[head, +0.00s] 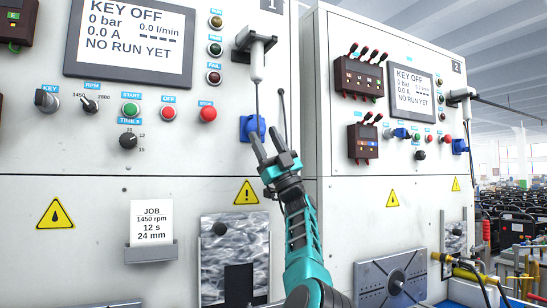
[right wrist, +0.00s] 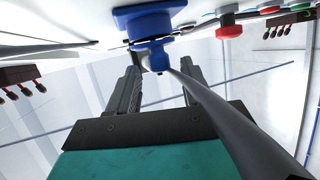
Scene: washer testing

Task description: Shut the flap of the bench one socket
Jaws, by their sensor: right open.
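The bench one socket (head: 248,124) is a blue fitting on the right part of the front panel of bench one, below a black bracket. In the right wrist view the socket's blue plate (right wrist: 148,18) is at the top, and a smaller blue part (right wrist: 157,58) sticks out from it towards my gripper. I cannot tell for sure how far open the flap is. My right gripper (head: 263,133) is open just in front of the socket. In the right wrist view its two fingers (right wrist: 160,75) stand either side of the small blue part, with no clear contact. My left gripper is not in view.
A black bracket (head: 262,38) holds a white grip above the socket, with a thin line hanging down. A dark cable (right wrist: 225,125) crosses close to my right gripper. Red stop button (head: 208,114) is left of the socket. Bench two (head: 385,215) stands to the right.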

